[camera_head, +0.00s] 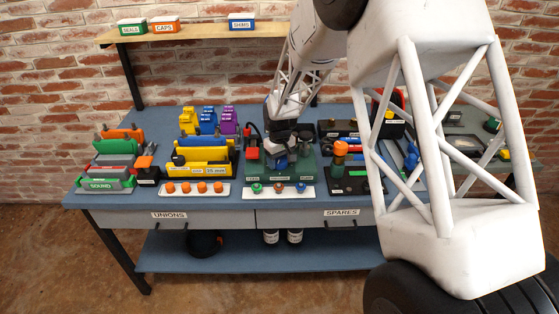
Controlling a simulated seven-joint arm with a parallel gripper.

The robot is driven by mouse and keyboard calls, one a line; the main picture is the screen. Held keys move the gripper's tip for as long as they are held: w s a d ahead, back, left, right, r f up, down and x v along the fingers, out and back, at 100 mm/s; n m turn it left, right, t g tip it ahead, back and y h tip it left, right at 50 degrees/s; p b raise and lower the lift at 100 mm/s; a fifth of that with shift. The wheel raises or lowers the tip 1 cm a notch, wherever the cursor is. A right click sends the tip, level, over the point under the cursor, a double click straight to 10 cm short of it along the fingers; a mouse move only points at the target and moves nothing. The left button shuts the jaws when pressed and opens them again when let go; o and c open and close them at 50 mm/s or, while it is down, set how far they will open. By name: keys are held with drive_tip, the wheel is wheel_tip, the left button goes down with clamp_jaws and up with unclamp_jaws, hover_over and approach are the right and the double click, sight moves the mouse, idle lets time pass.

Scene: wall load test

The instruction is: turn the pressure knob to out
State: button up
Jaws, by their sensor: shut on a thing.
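My gripper (281,152) reaches down from above onto a green unit (253,174) near the middle of the bench. It is shut on a small blue part at the top of this unit, which looks like the pressure knob (280,163). The fingers and wrist hide most of the knob. Its pointer and any "out" mark cannot be made out.
A white strip (262,198) with several small knobs lies in front of the green unit. A yellow unit (203,155) stands to its left. A dark green plate with an orange-capped post (341,150) stands to its right. My arm covers the bench's right part.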

sight(280, 159)
drive_tip(key=shift+n, duration=1.3)
drive_tip(key=o, duration=0.9)
drive_tip(key=shift+r, duration=0.1)
drive_tip(key=shift+r, duration=3.85)
